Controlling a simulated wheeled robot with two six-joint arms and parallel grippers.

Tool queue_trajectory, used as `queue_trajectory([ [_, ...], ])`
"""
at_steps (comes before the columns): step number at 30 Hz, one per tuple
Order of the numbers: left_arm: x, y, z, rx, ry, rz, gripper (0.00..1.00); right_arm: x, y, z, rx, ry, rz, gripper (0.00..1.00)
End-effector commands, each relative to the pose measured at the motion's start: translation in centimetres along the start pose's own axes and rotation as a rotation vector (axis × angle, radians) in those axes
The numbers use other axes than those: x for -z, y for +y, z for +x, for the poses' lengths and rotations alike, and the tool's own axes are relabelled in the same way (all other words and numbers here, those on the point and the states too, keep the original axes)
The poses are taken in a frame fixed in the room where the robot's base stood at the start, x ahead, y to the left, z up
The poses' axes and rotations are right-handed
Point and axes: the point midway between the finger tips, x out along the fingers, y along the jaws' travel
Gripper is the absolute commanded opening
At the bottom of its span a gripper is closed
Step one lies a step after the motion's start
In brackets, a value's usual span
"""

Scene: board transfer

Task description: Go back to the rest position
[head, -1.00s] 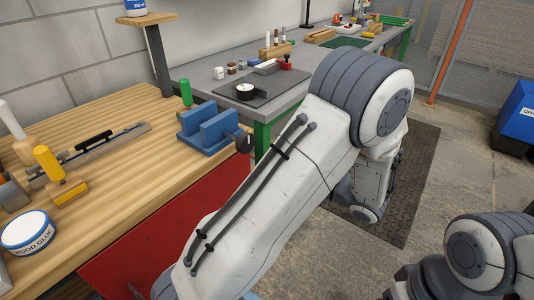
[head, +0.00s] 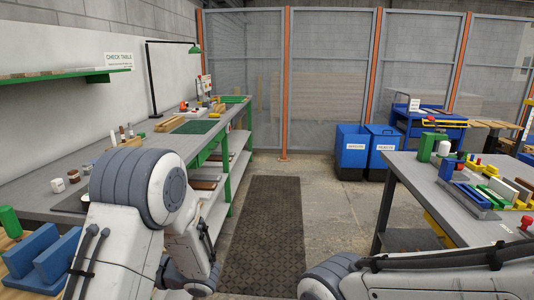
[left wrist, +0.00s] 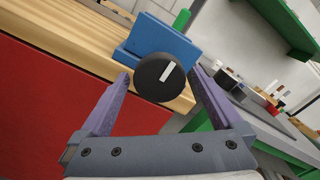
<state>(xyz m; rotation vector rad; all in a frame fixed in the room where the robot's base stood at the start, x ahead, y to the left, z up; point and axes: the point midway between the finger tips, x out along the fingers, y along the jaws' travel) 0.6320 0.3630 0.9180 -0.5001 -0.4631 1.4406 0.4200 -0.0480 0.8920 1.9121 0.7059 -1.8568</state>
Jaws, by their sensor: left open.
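My left gripper (left wrist: 155,108) shows in the left wrist view with its two purple fingers spread apart and nothing gripped between them. A blue vise (left wrist: 160,42) with a round black knob (left wrist: 160,77) is on the wooden bench beyond the fingers; the knob appears between the fingertips. In the head view the same blue vise (head: 40,258) is at the lower left, beside my left arm. My left gripper is out of the head view. My right arm shows at the bottom right of the head view, but its gripper does not show.
The grey check table (head: 95,160) runs along the left wall. A dark floor mat (head: 262,220) lies in the open aisle. Another grey table (head: 425,190) with several coloured parts stands at the right. Blue bins (head: 352,150) stand by the mesh fence at the back.

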Motion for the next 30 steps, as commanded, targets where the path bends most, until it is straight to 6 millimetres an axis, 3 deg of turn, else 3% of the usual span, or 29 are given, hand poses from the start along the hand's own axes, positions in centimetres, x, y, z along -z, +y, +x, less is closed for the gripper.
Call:
queue_trajectory([
  [3,0.0,0.1,1.3,-0.002,-0.001,0.001,1.00,0.0,0.0,-0.1,0.000,0.000,0.000,1.00],
  [16,0.0,0.1,1.1,0.000,0.001,0.058,1.00,0.0,0.0,-0.6,0.000,0.000,0.000,1.00],
  [22,0.2,0.1,0.9,0.001,0.001,0.003,1.00,0.0,0.0,0.3,0.000,0.000,0.000,1.00],
  [30,0.1,-0.1,-3.8,0.005,0.004,-0.001,1.00,0.0,0.0,0.2,0.000,0.000,0.000,1.00],
])
